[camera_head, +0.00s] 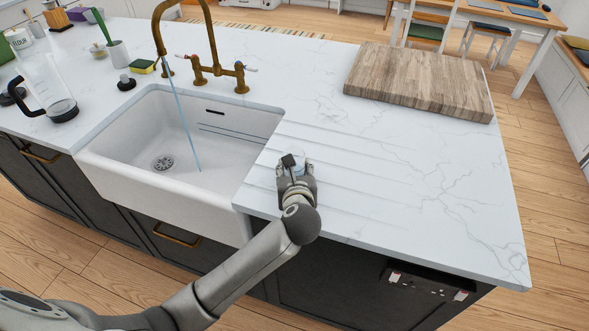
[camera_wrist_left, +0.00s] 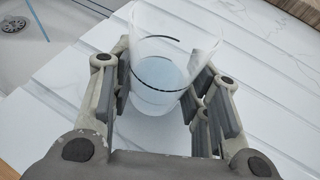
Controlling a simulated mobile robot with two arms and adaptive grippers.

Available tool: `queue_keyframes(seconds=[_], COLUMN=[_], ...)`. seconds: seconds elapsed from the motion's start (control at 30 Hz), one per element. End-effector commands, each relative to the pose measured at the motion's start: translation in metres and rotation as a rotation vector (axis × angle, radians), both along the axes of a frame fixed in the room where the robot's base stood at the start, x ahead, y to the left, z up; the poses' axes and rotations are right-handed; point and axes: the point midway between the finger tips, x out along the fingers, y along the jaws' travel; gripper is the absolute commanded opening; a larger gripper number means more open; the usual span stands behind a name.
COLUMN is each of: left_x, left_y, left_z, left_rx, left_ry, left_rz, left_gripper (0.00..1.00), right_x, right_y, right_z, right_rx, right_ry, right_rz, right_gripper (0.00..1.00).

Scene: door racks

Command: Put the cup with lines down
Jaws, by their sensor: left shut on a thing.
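A clear cup (camera_wrist_left: 168,60) with dark curved lines is between the fingers of my left gripper (camera_wrist_left: 160,100) in the left wrist view. The gripper is shut on the cup, with fingers on both sides. The cup is over the grooved drainboard part of the white counter; I cannot tell whether its base touches the surface. In the head view, my left gripper (camera_head: 296,170) is over the grooves just right of the sink, and its hand mostly hides the cup. My right gripper is not in view.
The white sink (camera_head: 130,160) lies to the left, with a brass faucet (camera_head: 200,70) and a thin stream of water. A wooden cutting board (camera_head: 420,80) lies at the back right. A clear pitcher (camera_head: 45,85) stands at the far left. The counter right of the gripper is clear.

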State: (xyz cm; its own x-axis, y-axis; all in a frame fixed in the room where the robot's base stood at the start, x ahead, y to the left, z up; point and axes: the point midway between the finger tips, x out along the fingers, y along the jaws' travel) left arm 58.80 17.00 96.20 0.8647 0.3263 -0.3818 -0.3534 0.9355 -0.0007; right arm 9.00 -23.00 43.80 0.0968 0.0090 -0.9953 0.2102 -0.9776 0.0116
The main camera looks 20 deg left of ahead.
Motion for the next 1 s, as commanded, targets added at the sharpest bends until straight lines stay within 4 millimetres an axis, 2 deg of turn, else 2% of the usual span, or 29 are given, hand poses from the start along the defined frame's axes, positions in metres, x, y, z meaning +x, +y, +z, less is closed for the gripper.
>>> queue_keyframes(seconds=[0.23,0.27,0.4,0.8,1.0], left_x=[0.0,0.0,0.0,-0.001,-0.026], left_y=[-0.001,-0.001,-0.001,-0.001,-0.011], left_z=[-0.004,-0.003,-0.003,0.002,0.009], left_rx=[-0.002,-0.002,-0.002,0.0,-0.006], left_ry=[0.0,0.0,0.0,-0.001,0.001], left_rz=[-0.001,-0.001,-0.001,0.0,-0.001], left_gripper=[0.16,0.47,0.65,0.65,0.65], right_x=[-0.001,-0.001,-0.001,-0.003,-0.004], right_y=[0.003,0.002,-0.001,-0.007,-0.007], right_z=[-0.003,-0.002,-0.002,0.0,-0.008], right_rx=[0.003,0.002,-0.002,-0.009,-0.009], right_ry=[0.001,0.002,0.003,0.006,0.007], right_rz=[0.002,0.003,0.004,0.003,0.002], right_gripper=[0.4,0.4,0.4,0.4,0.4])
